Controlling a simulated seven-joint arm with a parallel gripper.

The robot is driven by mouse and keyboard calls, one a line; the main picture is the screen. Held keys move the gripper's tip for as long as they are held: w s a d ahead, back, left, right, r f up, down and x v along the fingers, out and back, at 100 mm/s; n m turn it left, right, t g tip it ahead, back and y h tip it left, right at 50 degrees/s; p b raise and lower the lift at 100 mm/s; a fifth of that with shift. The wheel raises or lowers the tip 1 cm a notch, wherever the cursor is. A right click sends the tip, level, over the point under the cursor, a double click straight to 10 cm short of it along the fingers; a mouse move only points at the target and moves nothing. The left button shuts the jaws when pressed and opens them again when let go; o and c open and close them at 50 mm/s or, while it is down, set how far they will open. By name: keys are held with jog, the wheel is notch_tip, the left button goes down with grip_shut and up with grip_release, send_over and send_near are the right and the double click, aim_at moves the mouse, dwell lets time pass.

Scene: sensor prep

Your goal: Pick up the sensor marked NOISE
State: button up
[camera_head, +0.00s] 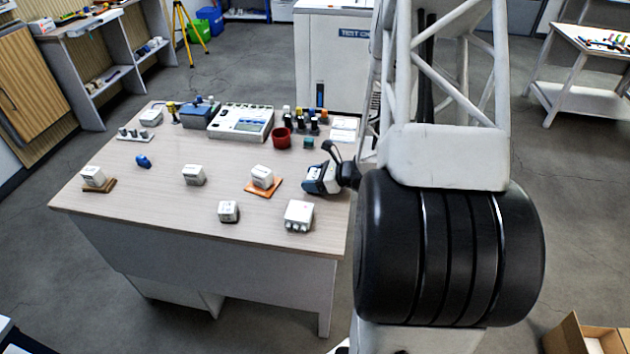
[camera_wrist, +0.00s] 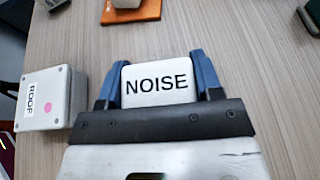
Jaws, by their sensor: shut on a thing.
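The white sensor marked NOISE (camera_wrist: 158,82) sits between the two blue fingers of my gripper (camera_wrist: 160,78) in the wrist view, its label facing the camera. The fingers are shut against its left and right sides. In the head view my gripper (camera_head: 318,182) is at the right side of the wooden table, and I cannot make out the sensor clearly there. Whether the sensor touches the table or hangs just above it, I cannot tell.
A white box marked ROOF (camera_wrist: 45,104) with a pink dot stands close to my left finger. An orange plate (camera_wrist: 140,11) bearing a white block lies ahead. Several white blocks stand across the table (camera_head: 120,196). A red cup (camera_head: 281,138) is behind.

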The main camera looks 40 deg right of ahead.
aim_at(312, 174)
jog(key=shift+r, duration=0.2)
jog(key=shift+r, duration=0.8)
jog(key=shift+s+r, duration=0.1)
jog(key=shift+r, duration=0.75)
jog(key=s+a, duration=0.2)
jog(key=s, duration=0.2)
jog(key=s+a+r, duration=0.1)
jog(key=s+a, duration=0.1)
jog(key=s, duration=0.3)
jog(key=s+a, duration=0.2)
jog(key=s, duration=0.3)
jog(key=shift+s+a+r, duration=0.15)
jog(key=shift+s+a, duration=0.05)
jog(key=shift+a, duration=0.05)
